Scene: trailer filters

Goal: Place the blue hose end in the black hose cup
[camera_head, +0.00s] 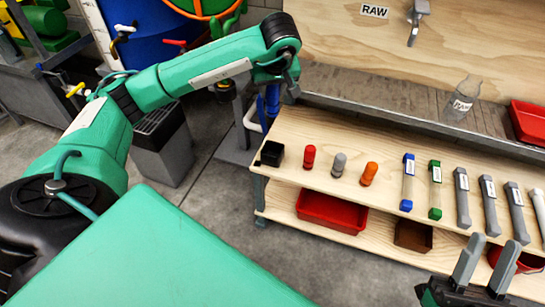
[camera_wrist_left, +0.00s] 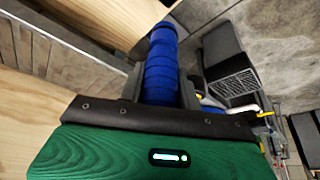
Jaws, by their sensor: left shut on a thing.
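The blue hose end (camera_wrist_left: 161,60) is a ribbed blue cylinder between the fingers of my left gripper (camera_wrist_left: 160,88), which is shut on it. In the head view, part of the blue hose end (camera_head: 272,99) shows below my left wrist, which hides most of the gripper. The black hose cup (camera_head: 271,153) is a small dark square holder at the left end of the wooden bench top. The held hose end appears above and behind the cup, apart from it. My right gripper (camera_head: 494,244) is at the lower right, with its two fingers apart and nothing between them.
Red (camera_head: 309,157), grey (camera_head: 339,165) and orange (camera_head: 369,173) hose ends stand right of the cup. A red bin (camera_head: 332,211) is on the lower shelf. A clear bottle (camera_head: 461,99) stands on the back ledge.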

